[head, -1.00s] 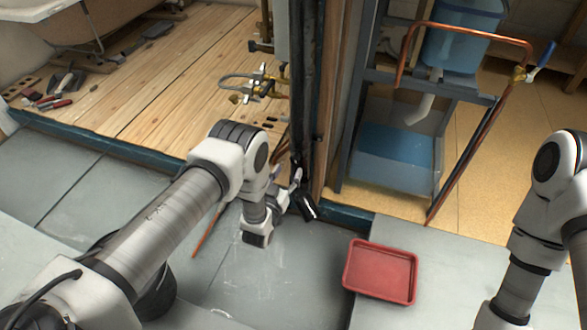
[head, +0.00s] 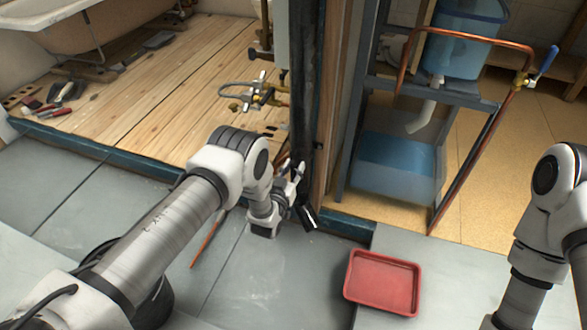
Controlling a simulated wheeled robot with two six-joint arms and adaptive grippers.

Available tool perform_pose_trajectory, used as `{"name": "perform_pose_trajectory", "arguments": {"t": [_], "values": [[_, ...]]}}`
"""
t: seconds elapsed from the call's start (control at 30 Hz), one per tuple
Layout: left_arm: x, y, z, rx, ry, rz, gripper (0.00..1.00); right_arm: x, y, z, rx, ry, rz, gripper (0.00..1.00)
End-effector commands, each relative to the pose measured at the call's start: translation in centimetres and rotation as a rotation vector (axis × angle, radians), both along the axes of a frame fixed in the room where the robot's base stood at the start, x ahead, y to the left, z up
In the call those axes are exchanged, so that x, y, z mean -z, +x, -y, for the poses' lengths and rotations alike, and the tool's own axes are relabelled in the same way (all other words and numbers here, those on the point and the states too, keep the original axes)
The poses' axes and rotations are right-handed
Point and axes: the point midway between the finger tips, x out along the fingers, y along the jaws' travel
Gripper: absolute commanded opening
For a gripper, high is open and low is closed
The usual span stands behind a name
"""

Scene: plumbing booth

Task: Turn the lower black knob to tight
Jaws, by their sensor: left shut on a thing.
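My left gripper (head: 303,192) is low in the middle of the head view, beside the foot of the dark upright post. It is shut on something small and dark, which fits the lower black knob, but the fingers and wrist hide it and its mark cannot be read. A black knob-like part (head: 254,53) sticks out to the left of the post, higher up near the pipework. My right arm is at the right edge, and its gripper is out of the picture.
Brass valves with a grey hose (head: 245,84) are left of the dark post (head: 302,90). A red tray (head: 383,283) lies on the grey floor to the right. A copper pipe (head: 465,37) with a blue-handled valve crosses the frame holding a blue bucket (head: 465,40).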

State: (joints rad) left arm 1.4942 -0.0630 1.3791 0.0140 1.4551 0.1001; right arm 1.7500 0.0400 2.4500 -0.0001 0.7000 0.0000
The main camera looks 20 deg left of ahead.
Motion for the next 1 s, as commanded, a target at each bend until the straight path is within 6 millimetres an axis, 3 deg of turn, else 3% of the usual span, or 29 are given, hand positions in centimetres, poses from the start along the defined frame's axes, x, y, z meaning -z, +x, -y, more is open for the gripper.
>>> {"name": "perform_pose_trajectory", "arguments": {"t": [0.37, 1.0], "values": [[-0.08, 0.04, -0.02, 0.0, 0.124, 0.005, 0.0, -0.15, 0.0, 0.0, 0.0, 0.0, 0.0, 0.4], [-0.12, 0.07, -0.01, -0.001, 0.694, 0.025, 0.0, -0.54, -0.01, 0.0, 0.0, 0.0, 0.0, 0.4]]}}
